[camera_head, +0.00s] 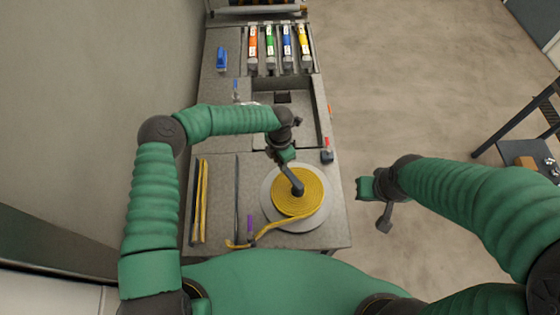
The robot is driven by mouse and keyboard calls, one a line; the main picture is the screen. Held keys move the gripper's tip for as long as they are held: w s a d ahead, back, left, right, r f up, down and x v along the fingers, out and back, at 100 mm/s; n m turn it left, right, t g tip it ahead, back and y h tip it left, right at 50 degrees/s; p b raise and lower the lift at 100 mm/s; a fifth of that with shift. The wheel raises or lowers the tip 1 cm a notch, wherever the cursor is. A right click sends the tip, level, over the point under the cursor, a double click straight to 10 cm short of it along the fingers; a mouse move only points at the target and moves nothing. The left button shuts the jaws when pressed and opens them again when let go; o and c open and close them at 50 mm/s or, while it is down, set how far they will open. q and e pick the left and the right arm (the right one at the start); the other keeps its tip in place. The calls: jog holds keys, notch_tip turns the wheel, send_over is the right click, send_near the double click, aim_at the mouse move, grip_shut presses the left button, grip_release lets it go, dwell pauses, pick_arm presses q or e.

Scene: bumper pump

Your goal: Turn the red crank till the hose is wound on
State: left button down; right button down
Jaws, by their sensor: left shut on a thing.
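A round grey reel (270,208) lies flat at the near right of the bench, with yellow hose (311,190) coiled on it. A tail of the hose (262,233) runs off the near left side of the reel. A dark crank arm (293,179) reaches from the reel's hub up and left. My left gripper (285,156) is shut at its outer end, above the far edge of the reel. The crank's red handle is hidden by the gripper. My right gripper (376,206) hangs off the bench's right side, apart from everything; its jaws are unclear.
A purple piece (250,223) stands beside the hose tail. A rectangular basin (308,110) lies beyond the reel. Several coloured cartridges (270,48) and a blue object (221,59) are at the far end. Yellow strips (203,200) lie at left. Open floor lies right of the bench.

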pick_arm(q)
jog(key=shift+w+a, duration=0.1)
jog(key=c, duration=1.5)
grip_release()
jog(key=o, duration=0.3)
jog(key=shift+f, duration=0.1)
jog(key=shift+r, duration=0.45)
notch_tip(320, 180, up, 6)
jog(key=shift+r+b, duration=0.1)
jog(key=shift+b, duration=1.1)
notch_tip(320, 180, up, 10)
jog(key=shift+w+f, duration=0.1)
jog(key=shift+f, duration=0.05)
